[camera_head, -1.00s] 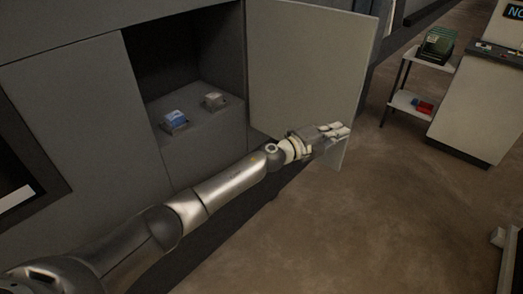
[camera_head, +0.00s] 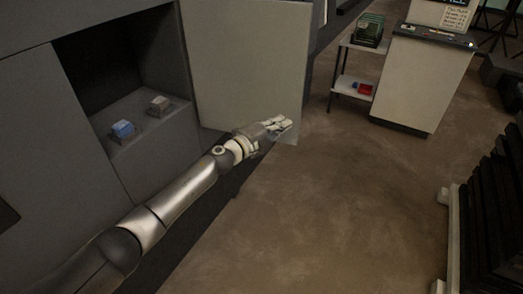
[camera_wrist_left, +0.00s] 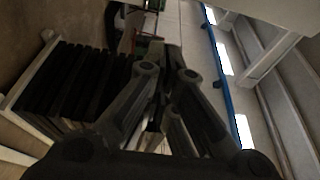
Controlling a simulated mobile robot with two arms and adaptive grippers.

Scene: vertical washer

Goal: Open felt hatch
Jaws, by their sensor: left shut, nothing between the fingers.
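The felt hatch (camera_head: 245,60) is a flat pale-grey door panel in the head view. It stands swung open to the right of a dark recess (camera_head: 100,65) in the grey machine front. My left gripper (camera_head: 283,124) is in front of the panel's lower right part, near its free edge. I cannot tell whether it touches the panel. In the left wrist view the gripper's fingers (camera_wrist_left: 160,120) are closed together with nothing between them. My right gripper is not in view.
Inside the recess, a blue-topped block (camera_head: 123,130) and a grey-brown block (camera_head: 159,105) sit on a ledge. A shelf stand (camera_head: 355,88) and a pale console (camera_head: 418,80) stand at the back. A dark stack (camera_head: 490,215) is at the right. Open floor lies between.

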